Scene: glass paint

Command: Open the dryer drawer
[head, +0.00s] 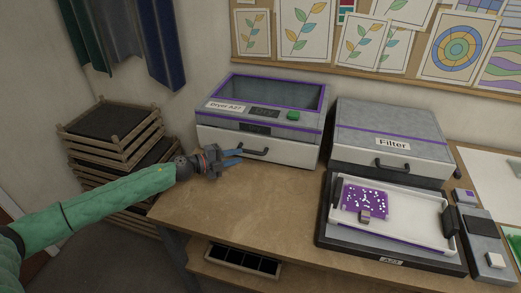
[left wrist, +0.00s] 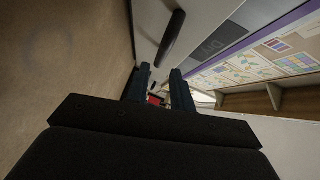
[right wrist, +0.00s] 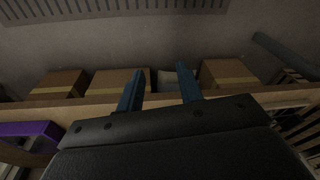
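The dryer (head: 262,108) is a grey box with a purple-edged glass lid, a "Dryer A27" label and a green button, at the back left of the table. Its white drawer front (head: 285,149) is flush with the body and carries a dark bar handle (head: 253,154). My left gripper (head: 238,157) is at the drawer front, just left of the handle, with its blue fingers apart. In the left wrist view the handle (left wrist: 172,37) lies ahead of the fingers, with nothing between them. My right gripper (right wrist: 160,88) shows only in its wrist view, open and empty.
The Filter box (head: 392,140) stands right of the dryer. A white tray (head: 375,230) with a purple sheet sits in front of it. Wooden racks (head: 110,135) stand left of the table. The table (head: 250,205) is clear in front of the dryer.

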